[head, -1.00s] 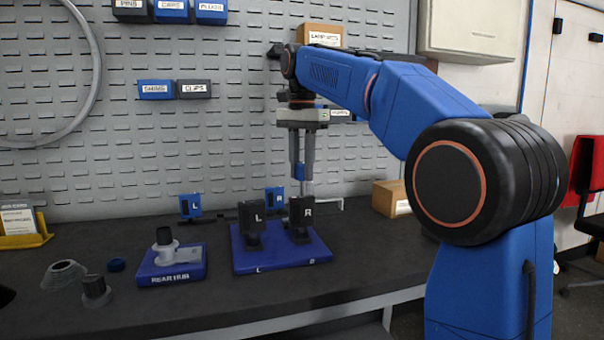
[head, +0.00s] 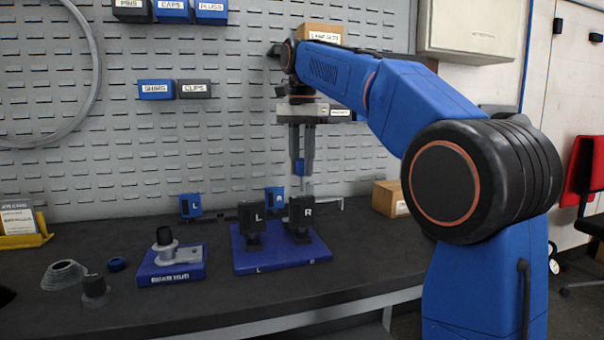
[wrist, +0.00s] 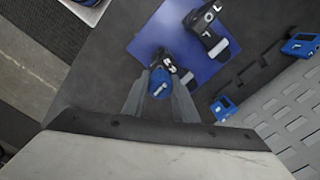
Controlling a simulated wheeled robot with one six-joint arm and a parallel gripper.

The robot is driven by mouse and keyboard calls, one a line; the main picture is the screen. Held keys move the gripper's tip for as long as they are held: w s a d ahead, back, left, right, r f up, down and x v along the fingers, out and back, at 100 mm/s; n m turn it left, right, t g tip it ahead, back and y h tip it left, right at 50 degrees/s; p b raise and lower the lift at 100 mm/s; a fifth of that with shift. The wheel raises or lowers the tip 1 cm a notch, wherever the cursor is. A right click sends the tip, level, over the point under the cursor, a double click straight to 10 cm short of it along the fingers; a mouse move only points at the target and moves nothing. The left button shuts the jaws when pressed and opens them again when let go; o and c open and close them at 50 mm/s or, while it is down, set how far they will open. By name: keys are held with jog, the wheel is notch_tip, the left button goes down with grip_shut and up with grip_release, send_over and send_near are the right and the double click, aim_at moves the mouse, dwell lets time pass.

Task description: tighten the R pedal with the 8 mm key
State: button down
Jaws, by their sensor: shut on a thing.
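My gripper (head: 301,165) points down and is shut on a key with a blue handle (head: 299,168). The handle also shows between the fingers in the wrist view (wrist: 160,84). Its thin shaft runs down behind the top of the black R pedal (head: 300,213); I cannot tell whether the tip is seated. The R pedal stands upright on a blue base (head: 282,262), to the right of the black L pedal (head: 251,217). In the wrist view the R pedal (wrist: 168,65) is partly hidden by the handle, and the L pedal (wrist: 208,30) stands clear.
Small blue blocks marked L (head: 190,206) and R (head: 274,199) stand behind the pedals. A blue rear hub stand (head: 171,265) is to the left, with loose round parts beside it. A cardboard box (head: 391,198) stands to the right.

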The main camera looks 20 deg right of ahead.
jog(key=shift+r, duration=0.15)
jog(key=shift+r, duration=2.35)
